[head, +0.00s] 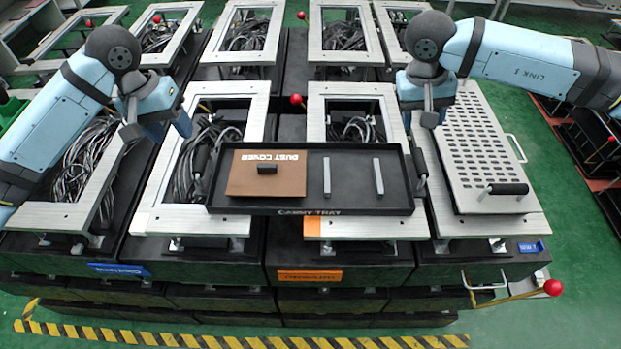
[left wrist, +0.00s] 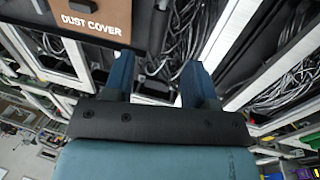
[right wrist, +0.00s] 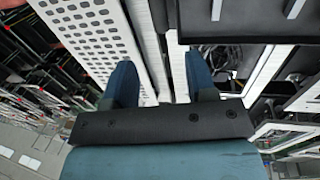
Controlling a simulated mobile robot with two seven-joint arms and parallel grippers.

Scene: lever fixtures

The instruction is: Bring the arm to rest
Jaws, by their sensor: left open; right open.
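My left arm (head: 55,120) comes in from the left and ends in my left gripper (head: 160,122), which hangs above the cable-filled frames left of the black tray. It is open, with nothing between its fingers (left wrist: 160,88). My right arm (head: 535,62) reaches in from the right. My right gripper (head: 428,110) hangs near the perforated panel and the tray's right end; in the right wrist view its fingers (right wrist: 162,88) are apart and empty. A lever with a red ball (head: 552,287) sticks out at the front right of the fixtures.
The black tray (head: 345,211) rests across the middle frames, holding a brown dust cover (head: 250,180) and two grey bars (head: 327,176) (head: 378,176). A perforated panel (head: 480,150) lies to its right. Open frames with cables stand behind. Green floor (head: 575,235) is clear at right.

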